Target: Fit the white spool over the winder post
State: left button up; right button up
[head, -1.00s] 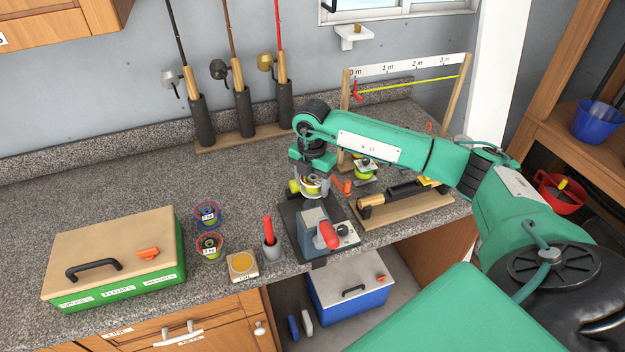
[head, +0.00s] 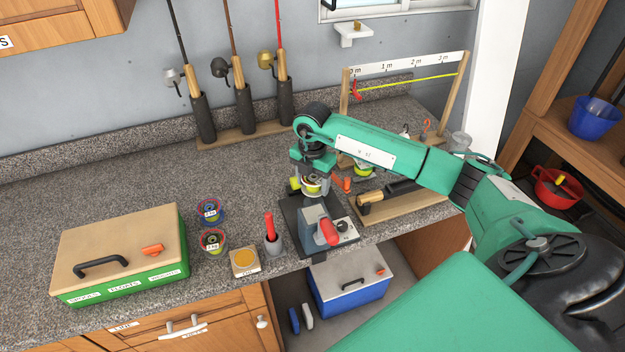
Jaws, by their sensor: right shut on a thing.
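Only a small part of the spool shows beneath the fingers. The winder (head: 314,222) is a grey block with a red knob on a dark base plate at the counter's front edge. The winder post cannot be made out under the gripper and spool, so I cannot tell whether the spool is around it or above it. My left gripper is out of view.
A wooden stand with a dark tool (head: 400,196) lies right of the winder. Rods (head: 243,107) stand at the back. The counter's left rear is clear.

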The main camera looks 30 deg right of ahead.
aim_at(313, 194)
jog(key=shift+f, duration=0.15)
jog(key=shift+f+b, duration=1.15)
jog(key=shift+f, duration=0.15)
jog(key=shift+f+b, duration=0.8)
jog(key=shift+f, duration=0.35)
jog(key=shift+f, duration=0.3)
jog(key=o, duration=1.1)
